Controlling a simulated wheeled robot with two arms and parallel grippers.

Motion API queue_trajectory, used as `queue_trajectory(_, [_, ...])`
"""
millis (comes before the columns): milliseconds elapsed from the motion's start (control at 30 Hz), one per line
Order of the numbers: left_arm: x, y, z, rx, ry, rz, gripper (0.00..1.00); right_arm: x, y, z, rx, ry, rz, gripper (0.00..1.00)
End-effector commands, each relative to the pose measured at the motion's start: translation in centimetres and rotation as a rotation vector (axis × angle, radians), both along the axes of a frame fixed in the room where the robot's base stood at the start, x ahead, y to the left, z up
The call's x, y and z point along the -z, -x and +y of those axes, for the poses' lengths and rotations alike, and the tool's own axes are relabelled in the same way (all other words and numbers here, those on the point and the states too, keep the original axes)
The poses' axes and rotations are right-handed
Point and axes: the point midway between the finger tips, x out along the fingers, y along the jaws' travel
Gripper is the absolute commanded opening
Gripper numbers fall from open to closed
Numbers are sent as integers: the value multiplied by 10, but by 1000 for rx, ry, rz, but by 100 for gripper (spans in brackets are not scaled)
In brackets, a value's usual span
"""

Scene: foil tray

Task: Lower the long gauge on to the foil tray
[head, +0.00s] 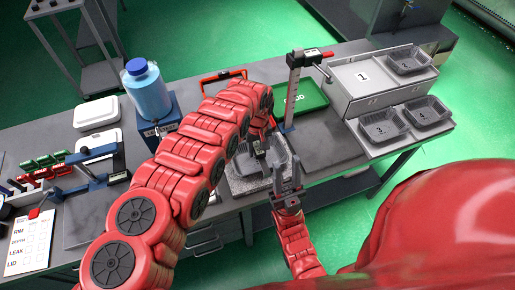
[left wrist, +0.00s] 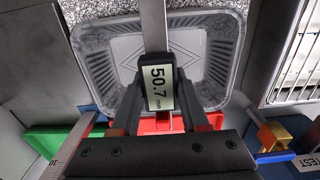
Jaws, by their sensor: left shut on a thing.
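The foil tray (left wrist: 95,60) is a grey ribbed tray on a speckled slab; it shows in the head view (head: 243,166), partly hidden by my left arm. My left gripper (left wrist: 160,95) is shut on the long gauge (left wrist: 154,25), with its two fingers either side of a display reading 50.7 mm. The gauge's steel bar crosses over the tray in the left wrist view. I cannot tell whether it touches the tray. In the head view my left gripper (head: 262,151) is above the tray. My right gripper (head: 286,172) has its fingers apart, empty, at the tray's near right side.
A height gauge (head: 291,90) stands behind the tray, beside a green tray (head: 313,98). Grey numbered trays (head: 385,126) sit at the right around a box (head: 362,78). A blue bottle (head: 147,92) and a blue-based fixture (head: 97,180) stand left. Bare tabletop lies right of the tray.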

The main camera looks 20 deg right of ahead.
Motion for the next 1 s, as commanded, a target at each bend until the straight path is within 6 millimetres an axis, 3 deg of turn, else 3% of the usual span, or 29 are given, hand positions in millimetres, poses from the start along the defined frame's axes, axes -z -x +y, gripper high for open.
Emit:
queue_trajectory(100, [2, 0, 0, 0, 0, -1, 0, 2, 0, 0, 0, 0, 0, 37])
queue_trajectory(133, [1, 0, 0, 0, 0, -1, 50, 1, 0, 0, 0, 0, 0, 37])
queue_trajectory(300, [1, 0, 0, 0, 0, 0, 80, 1, 0, 0, 0, 0, 0, 37])
queue_trajectory(667, [0, 0, 0, 0, 0, 0, 80, 2, 0, 0, 0, 0, 0, 37])
queue_trajectory(1000, [-37, -2, -1, 1, 1, -5, 80, 18, 0, 0, 0, 0, 0, 37])
